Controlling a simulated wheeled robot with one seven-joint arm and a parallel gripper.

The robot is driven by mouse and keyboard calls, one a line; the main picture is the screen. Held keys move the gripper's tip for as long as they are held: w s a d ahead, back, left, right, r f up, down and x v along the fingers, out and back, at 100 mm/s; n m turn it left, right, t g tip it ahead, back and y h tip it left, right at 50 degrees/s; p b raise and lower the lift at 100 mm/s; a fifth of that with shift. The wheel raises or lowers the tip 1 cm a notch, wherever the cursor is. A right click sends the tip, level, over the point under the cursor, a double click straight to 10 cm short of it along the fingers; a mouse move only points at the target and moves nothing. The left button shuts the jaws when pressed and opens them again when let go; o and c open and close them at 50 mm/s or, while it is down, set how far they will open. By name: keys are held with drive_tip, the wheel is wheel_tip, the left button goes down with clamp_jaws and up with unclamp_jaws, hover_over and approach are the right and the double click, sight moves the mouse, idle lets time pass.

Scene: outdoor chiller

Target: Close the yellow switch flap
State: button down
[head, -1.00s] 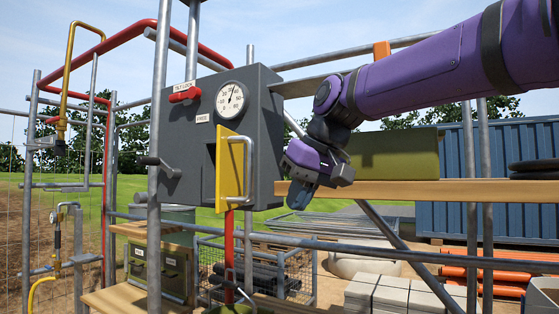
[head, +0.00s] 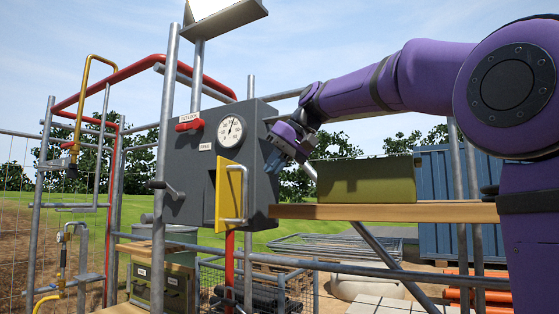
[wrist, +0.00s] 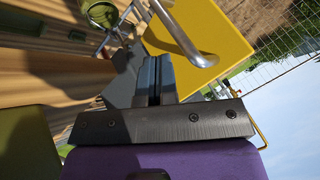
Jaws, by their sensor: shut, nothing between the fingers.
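The yellow switch flap (head: 229,192) stands swung out, open, from the front of the grey control box (head: 262,150). A dark opening shows beside it, to its left. A metal bar handle (head: 244,195) is fixed to the flap. My gripper (head: 276,163) is shut and empty, to the right of the flap and a little above it, by the box's right side. In the wrist view the yellow flap (wrist: 200,40) and its metal handle (wrist: 180,35) lie just beyond my shut fingers (wrist: 153,75). I see no contact with them.
A gauge (head: 231,131), a red lever (head: 189,126) and a grey lever handle (head: 166,187) are on the box. A green box (head: 366,181) sits on a wooden plank (head: 400,212) to the right. Metal scaffold pipes stand around the box.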

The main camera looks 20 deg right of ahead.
drive_tip(key=x, duration=0.5)
drive_tip(key=shift+w+a+f, duration=0.15)
drive_tip(key=shift+f, duration=0.15)
drive_tip(key=shift+a, duration=0.1)
drive_tip(key=w+a+m+t+h, duration=0.35)
drive_tip(key=a+m+h, duration=0.25)
drive_tip(key=a+m, duration=0.4)
drive_tip(key=w+a+m+g+h, duration=0.2)
drive_tip(key=w+m+h, duration=0.3)
drive_tip(key=w+m, duration=0.4)
drive_tip(key=shift+w+g, duration=0.45)
drive_tip(key=shift+w, duration=1.05)
drive_tip(key=shift+d+r, duration=0.1)
drive_tip(key=shift+r, duration=0.05)
